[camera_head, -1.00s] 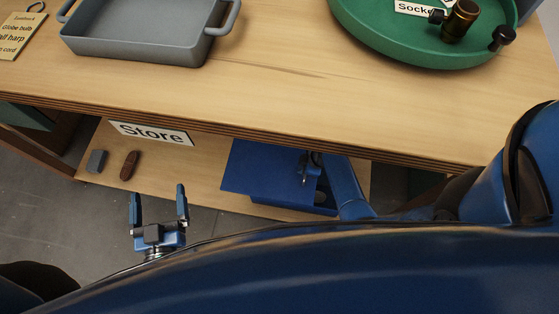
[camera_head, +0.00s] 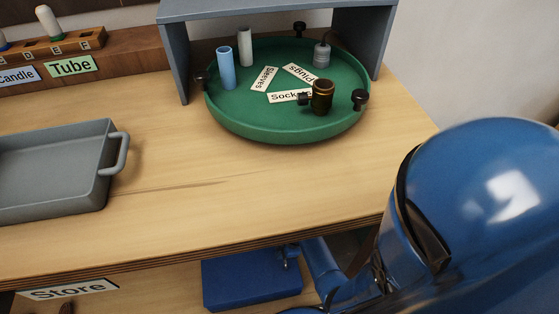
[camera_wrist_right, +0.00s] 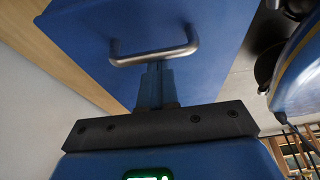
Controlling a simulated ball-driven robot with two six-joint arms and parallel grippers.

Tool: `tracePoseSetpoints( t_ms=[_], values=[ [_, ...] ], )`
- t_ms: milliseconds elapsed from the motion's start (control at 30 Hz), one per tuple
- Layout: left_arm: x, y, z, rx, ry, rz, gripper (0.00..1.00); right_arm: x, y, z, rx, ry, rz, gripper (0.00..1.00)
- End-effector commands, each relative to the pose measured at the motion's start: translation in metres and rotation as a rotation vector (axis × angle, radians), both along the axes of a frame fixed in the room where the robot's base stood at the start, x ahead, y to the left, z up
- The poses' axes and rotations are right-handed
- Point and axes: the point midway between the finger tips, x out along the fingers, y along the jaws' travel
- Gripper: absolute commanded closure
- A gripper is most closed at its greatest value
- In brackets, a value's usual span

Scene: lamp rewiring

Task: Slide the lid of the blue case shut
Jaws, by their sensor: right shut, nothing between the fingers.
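The blue case (camera_head: 250,280) sits on the lower shelf under the table edge, partly hidden by the tabletop. I cannot tell from the head view whether its lid is fully shut; no open gap shows. In the right wrist view the flat blue lid (camera_wrist_right: 80,30) carries a metal bar handle (camera_wrist_right: 155,55). My right gripper (camera_head: 289,255) is shut and empty, at the lid's right part. In the right wrist view its closed fingers (camera_wrist_right: 155,70) are at the handle's middle, their tips close to the bar; contact is unclear. My left gripper is not in view.
The wooden tabletop (camera_head: 210,220) overhangs the shelf. On it are a grey tray (camera_head: 60,175) and a green round tray (camera_head: 285,133) with lamp parts. A "Store" label (camera_head: 70,290) marks the shelf edge. My right arm fills the lower right.

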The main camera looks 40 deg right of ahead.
Motion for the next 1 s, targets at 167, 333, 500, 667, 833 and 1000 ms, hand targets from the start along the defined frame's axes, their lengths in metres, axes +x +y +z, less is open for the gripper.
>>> tracePoseSetpoints(
  t_ms=[167, 333, 500, 667, 833, 1000],
  values=[
    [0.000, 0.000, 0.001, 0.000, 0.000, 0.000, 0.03, 0.000, -0.004, 0.000, -0.018, 0.002, -0.003, 1.00],
    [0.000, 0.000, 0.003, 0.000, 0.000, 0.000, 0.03, 0.005, 0.005, 0.003, -0.014, 0.000, -0.001, 1.00],
    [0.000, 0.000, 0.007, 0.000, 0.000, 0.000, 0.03, 0.014, 0.025, 0.009, -0.003, 0.000, 0.000, 1.00],
    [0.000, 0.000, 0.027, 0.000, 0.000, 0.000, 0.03, 0.009, 0.013, 0.045, -0.003, -0.002, -0.007, 1.00],
    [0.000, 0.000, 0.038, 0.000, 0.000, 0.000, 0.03, 0.005, 0.003, 0.073, -0.002, -0.001, -0.007, 1.00],
    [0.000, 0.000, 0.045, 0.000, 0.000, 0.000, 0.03, 0.002, -0.004, 0.091, -0.002, 0.000, -0.006, 1.00]
  ],
)
